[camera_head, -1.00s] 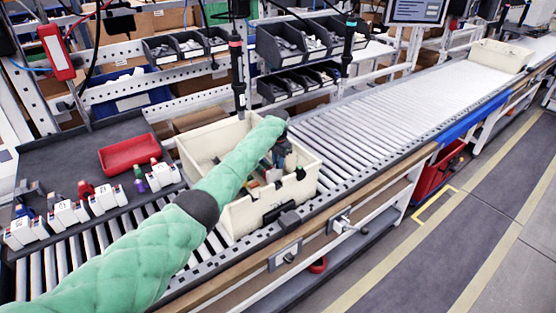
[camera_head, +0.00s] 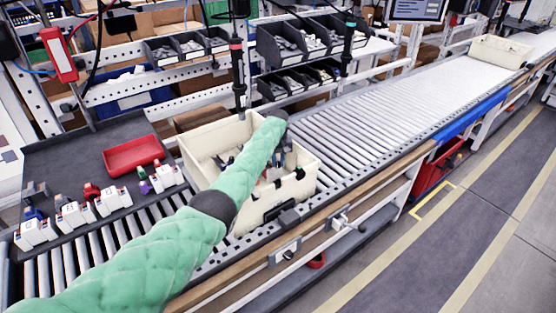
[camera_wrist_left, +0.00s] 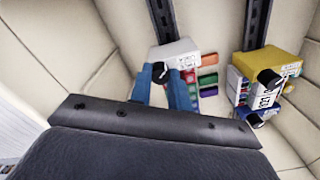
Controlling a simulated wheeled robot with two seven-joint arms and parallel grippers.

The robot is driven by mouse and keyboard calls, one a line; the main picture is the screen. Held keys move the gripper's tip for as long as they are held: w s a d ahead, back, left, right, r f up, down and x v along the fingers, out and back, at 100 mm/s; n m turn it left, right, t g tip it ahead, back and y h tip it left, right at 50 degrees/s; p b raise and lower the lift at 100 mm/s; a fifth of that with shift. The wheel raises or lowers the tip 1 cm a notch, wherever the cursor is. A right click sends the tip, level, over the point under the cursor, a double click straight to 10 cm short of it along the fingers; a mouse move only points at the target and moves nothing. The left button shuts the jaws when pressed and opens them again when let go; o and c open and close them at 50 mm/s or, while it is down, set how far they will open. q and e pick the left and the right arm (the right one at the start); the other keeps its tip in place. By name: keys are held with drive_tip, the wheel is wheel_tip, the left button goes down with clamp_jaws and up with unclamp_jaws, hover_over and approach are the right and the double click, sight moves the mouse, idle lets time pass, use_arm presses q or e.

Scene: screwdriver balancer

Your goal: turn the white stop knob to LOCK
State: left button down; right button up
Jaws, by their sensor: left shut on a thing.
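In the head view my left arm reaches over the cream tote (camera_head: 243,217) on the roller conveyor, and its hand points down into it. In the left wrist view my left gripper (camera_wrist_left: 170,82) has two blue fingers close together, shut on a white block (camera_wrist_left: 178,52) with a black round part between the fingertips. The exact contact is partly hidden. A white fitting (camera_head: 341,222) sits on the conveyor's front rail; I cannot tell whether it is the stop knob, and no LOCK mark is readable. My right gripper is not in view.
A yellow block (camera_wrist_left: 268,62) and coloured pieces lie beside the white block in the tote. A red tray (camera_head: 133,155) and several small white boxes stand on the left. A black tool (camera_head: 238,78) hangs behind the tote.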

sight(278, 162)
use_arm(q)
drive_tip(key=shift+r+n, duration=0.1)
drive_tip(key=shift+n, duration=0.6)
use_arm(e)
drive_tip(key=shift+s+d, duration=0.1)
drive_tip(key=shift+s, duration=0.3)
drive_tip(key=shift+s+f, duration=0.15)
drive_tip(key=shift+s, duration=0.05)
use_arm(q)
drive_tip(key=c, duration=1.3)
unclamp_jaws()
drive_tip(key=shift+r, duration=0.4)
wheel_tip(278, 162, up, 6)
drive_tip(key=shift+f+b, duration=0.1)
drive_tip(key=shift+b, duration=0.95)
drive_tip(key=shift+r, duration=0.55)
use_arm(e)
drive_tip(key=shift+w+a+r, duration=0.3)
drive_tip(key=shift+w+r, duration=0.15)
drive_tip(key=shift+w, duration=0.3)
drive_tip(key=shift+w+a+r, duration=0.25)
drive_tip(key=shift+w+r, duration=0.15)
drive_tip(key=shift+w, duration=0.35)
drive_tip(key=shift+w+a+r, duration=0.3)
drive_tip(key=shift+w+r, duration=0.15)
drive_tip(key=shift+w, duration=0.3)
